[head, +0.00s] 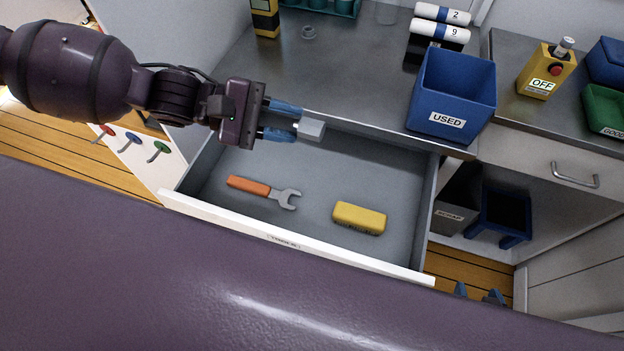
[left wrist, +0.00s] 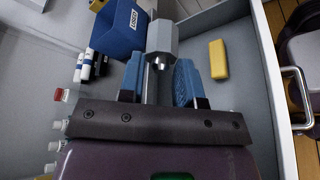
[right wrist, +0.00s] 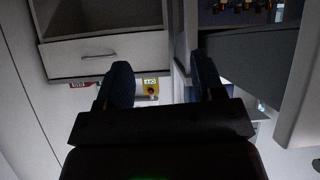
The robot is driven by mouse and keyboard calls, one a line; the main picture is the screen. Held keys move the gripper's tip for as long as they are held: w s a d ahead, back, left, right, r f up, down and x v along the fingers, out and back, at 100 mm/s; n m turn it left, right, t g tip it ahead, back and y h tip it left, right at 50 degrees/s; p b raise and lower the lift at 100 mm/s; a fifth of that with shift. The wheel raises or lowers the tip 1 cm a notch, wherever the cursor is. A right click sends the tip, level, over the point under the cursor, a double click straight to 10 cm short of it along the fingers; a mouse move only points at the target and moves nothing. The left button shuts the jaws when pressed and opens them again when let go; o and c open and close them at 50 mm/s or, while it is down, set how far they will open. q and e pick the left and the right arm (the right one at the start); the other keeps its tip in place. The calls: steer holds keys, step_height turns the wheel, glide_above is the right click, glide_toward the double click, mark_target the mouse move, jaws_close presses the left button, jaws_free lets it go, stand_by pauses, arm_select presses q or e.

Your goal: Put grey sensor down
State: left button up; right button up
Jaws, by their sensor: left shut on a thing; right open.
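The grey sensor (head: 312,129) is a small light grey block. My left gripper (head: 297,122) is shut on it, with its blue fingers on either side, over the back part of the open drawer (head: 310,165). In the left wrist view the sensor (left wrist: 162,38) shows as a grey head with a shaft between the fingers (left wrist: 160,78). I cannot tell whether it touches anything below. My right gripper (head: 479,293) is open and empty, low at the right in the head view; its two fingers show apart in the right wrist view (right wrist: 163,82).
The drawer holds an orange-handled wrench (head: 264,191) and a yellow block (head: 359,218), with bare floor around them. A blue USED bin (head: 452,92) stands on the counter behind. A yellow OFF switch box (head: 546,73) and a green bin (head: 605,112) are further right.

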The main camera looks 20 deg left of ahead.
arm_select(q)
step_height(320, 180, down, 2)
steer(key=w+f, duration=0.1)
steer(key=b, duration=0.3)
glide_above(293, 202)
step_height(293, 202, down, 16)
step_height(293, 202, down, 3)
steer(key=shift+f+b, duration=0.2)
steer(key=shift+b, duration=0.35)
arm_select(e)
steer(key=f, duration=0.4)
steer(key=shift+w+a, duration=0.2)
arm_select(q)
steer(key=shift+f, duration=0.4)
arm_select(e)
steer(key=shift+s+d+f, duration=0.1)
steer(key=shift+s+f, duration=0.05)
steer(key=shift+f, duration=0.05)
arm_select(q)
steer(key=shift+f, duration=0.15)
arm_select(e)
steer(key=shift+f, duration=0.1)
steer(key=shift+d, duration=0.1)
